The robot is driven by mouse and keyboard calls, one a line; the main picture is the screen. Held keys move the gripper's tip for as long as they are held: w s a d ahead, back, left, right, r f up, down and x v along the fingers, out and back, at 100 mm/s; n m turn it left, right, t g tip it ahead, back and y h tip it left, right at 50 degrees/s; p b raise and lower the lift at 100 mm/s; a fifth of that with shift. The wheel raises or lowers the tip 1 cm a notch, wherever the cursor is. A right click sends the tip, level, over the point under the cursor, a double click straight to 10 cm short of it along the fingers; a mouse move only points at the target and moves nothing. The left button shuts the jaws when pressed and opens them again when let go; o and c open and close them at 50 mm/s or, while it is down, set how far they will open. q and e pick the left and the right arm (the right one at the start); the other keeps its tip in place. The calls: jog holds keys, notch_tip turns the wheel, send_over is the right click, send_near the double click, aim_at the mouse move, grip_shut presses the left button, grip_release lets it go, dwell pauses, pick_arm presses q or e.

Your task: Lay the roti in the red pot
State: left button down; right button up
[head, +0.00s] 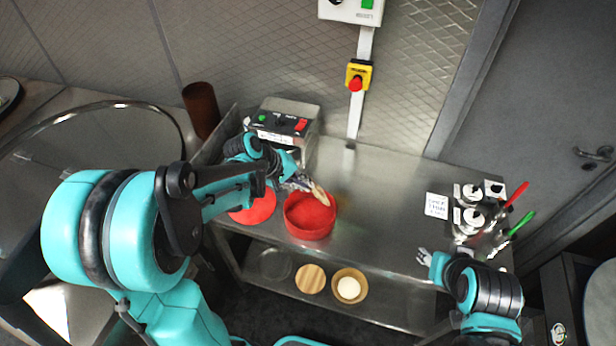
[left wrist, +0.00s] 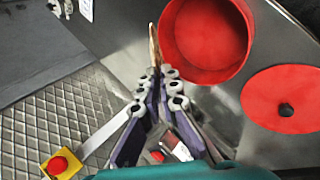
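The roti (head: 320,195) is a thin tan piece, seen nearly edge-on in the left wrist view (left wrist: 154,42). My left gripper (head: 303,182) is shut on its edge; its fingertips (left wrist: 158,74) meet around it. The red pot (head: 308,228) stands open on the steel counter. In the head view the roti overlaps the pot's opening; in the left wrist view it stands at the left edge of the pot (left wrist: 208,38). How high it is above the rim I cannot tell. My right gripper (head: 424,256) looks open and empty near the counter's front edge.
A red lid (head: 258,208) with a dark knob lies left of the pot, partly behind my left arm. A control box (head: 285,122) stands behind. Jars (head: 470,205) with red and green handled tools stand at right. The counter (head: 375,210) between is clear.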

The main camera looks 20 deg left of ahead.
pick_arm(q)
notch_tip(320, 180, down, 9)
jog(key=b, duration=0.7)
jog(key=shift+r, duration=0.1)
jog(key=c, duration=1.6)
grip_release()
jog(key=shift+c, duration=0.2)
jog(key=p+v, duration=0.4)
jog(key=v, duration=0.3)
jog(key=shift+r+p, duration=0.25)
jog(key=shift+p, duration=0.05)
jog(key=shift+s, duration=0.1)
